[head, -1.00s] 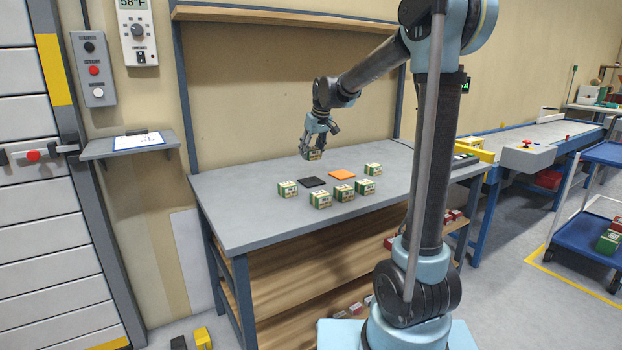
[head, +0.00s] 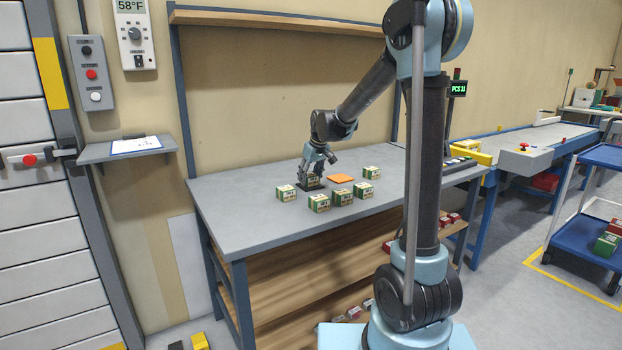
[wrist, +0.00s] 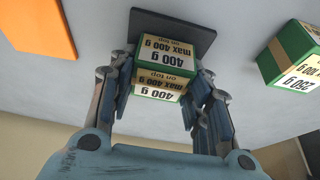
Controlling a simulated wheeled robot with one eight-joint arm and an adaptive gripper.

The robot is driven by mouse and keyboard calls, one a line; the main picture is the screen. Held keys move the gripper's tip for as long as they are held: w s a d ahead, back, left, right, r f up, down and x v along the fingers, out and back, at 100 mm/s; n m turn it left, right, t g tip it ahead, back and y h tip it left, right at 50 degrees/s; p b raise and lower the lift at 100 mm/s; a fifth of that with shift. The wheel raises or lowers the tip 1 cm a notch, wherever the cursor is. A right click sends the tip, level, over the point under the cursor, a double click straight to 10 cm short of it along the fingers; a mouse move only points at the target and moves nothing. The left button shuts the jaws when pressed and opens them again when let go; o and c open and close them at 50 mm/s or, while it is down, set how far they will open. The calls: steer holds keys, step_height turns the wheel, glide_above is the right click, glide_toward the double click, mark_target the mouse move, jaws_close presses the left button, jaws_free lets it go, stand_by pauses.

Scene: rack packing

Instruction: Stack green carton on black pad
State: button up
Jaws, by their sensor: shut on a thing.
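My gripper (head: 314,174) is low over the black pad (head: 322,186), with its fingers shut on a green carton. In the wrist view the green carton (wrist: 166,67) sits between the fingers and has cream labels reading 400 g and max 400 g on top. The black pad (wrist: 150,22) shows around the carton's far end. The carton is over the pad and looks upright; I cannot tell whether it fully rests on it. In the head view the fingers mostly hide the carton.
An orange pad (head: 340,178) lies right of the black pad. Several other green cartons stand nearby, including one at front left (head: 286,193) and one at right (head: 371,172). The table's left part (head: 235,205) is clear. A conveyor (head: 540,137) is beyond at right.

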steer(key=o, duration=1.4)
steer(key=shift+r, duration=0.1)
steer(key=v, duration=1.2)
steer(key=shift+m+h, duration=0.3)
steer(key=shift+m, duration=0.5)
steer(key=s+d, duration=0.2)
steer(key=s, duration=0.1)
steer(key=s+d+f, duration=0.1)
steer(key=s+d, duration=0.2)
steer(key=s+d+f, duration=0.1)
steer(key=s+d, duration=0.2)
steer(key=shift+s+d+f, duration=0.15)
steer(key=shift+s+d, duration=0.05)
steer(key=shift+s, duration=0.2)
steer(key=s+d+f+m, duration=0.1)
steer(key=s+d+f, duration=0.3)
steer(key=s, duration=0.5)
steer(key=s+d+f+m+g+h, duration=0.1)
steer(key=s+d+f+m, duration=0.1)
steer(key=s+d+f, duration=0.3)
steer(key=s+d+f+m, duration=0.2)
steer(key=s+d+f, duration=0.2)
steer(key=s+f, duration=0.4)
steer(key=s, duration=0.5)
steer(key=shift+d+f+h, duration=0.25)
steer(key=shift+d+h, duration=0.05)
steer(key=shift+h, duration=0.1)
